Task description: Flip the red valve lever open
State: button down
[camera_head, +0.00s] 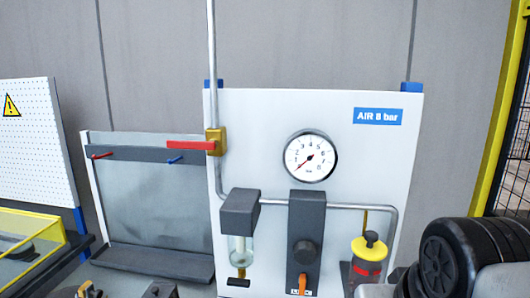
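The red valve lever (190,145) sticks out level to the left from a yellow valve body (215,141). The valve sits on a vertical grey pipe (212,60) near the left edge of the white panel (260,120). The lever lies crosswise to the pipe.
A round gauge (310,156) has its needle at the low end. Below are a filter unit (240,212), a dark regulator (306,220) and a red-yellow lubricator (369,255). A grey rack (150,260) stands left. Dark rounded parts fill the lower right corner.

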aim_at(211, 145)
jog(key=u, duration=1.15)
jog(key=i+j+u, duration=0.1)
jog(key=j, duration=0.2)
jog(key=i+j+u, duration=0.1)
jog(key=j, duration=0.2)
jog(key=i+j+u, duration=0.1)
jog(key=i+j, duration=0.2)
jog(key=j+u, duration=0.05)
